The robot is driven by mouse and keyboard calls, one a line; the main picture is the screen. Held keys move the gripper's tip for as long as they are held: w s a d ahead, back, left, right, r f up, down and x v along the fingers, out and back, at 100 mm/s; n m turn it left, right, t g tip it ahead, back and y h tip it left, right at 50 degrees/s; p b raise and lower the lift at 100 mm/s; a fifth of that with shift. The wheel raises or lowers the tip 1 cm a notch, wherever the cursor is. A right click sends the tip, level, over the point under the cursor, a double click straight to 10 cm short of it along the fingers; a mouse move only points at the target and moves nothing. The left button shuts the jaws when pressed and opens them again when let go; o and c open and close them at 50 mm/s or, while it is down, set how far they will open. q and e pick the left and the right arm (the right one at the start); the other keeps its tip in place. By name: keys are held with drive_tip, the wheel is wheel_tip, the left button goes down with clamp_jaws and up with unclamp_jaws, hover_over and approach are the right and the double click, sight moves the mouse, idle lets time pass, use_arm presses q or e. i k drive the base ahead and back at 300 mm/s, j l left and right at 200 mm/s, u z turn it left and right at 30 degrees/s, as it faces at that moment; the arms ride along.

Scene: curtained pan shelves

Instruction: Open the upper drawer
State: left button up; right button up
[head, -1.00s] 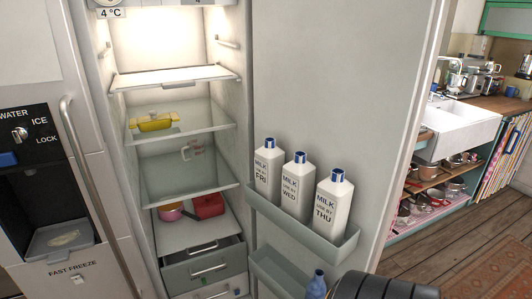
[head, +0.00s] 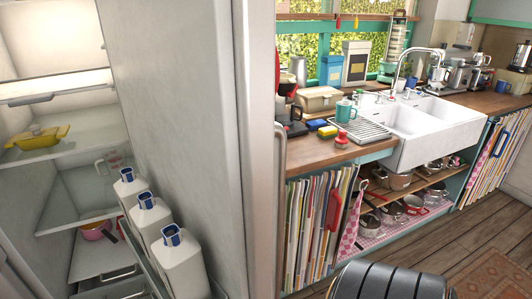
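The open fridge (head: 60,188) stands at the left of the head view. Its drawers (head: 112,284) show only in part at the bottom left, under the shelf with the pink pan (head: 97,229). A metal handle and a pale drawer front are visible there. The frame's bottom edge and the door rack cut off the rest, so I cannot tell how far the upper drawer is out. Neither of my grippers is in view.
The fridge door (head: 185,115) stands open, with three milk bottles (head: 180,262) in its rack. A yellow dish (head: 38,137) sits on a fridge shelf. A counter with a white sink (head: 433,125) is at the right.

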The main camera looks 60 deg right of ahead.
sight(135, 286)
drive_tip(key=k+l, duration=0.1)
drive_tip(key=l, duration=0.35)
drive_tip(key=k+l, duration=0.15)
drive_tip(key=l, duration=0.35)
drive_tip(key=k+l, duration=0.1)
drive_tip(key=l, duration=0.35)
drive_tip(key=k+l, duration=0.15)
drive_tip(key=l, duration=0.3)
drive_tip(key=i+j+z, duration=0.1)
drive_tip(key=j+z, duration=0.15)
drive_tip(key=j, duration=0.8)
drive_tip(key=j+z, duration=0.3)
drive_tip(key=j, duration=0.8)
drive_tip(key=i+l+z, duration=0.15)
drive_tip(key=z, duration=0.2)
drive_tip(key=i+l+z, duration=0.1)
drive_tip(key=z, duration=0.25)
drive_tip(key=i+z, duration=0.25)
drive_tip(key=z, duration=0.15)
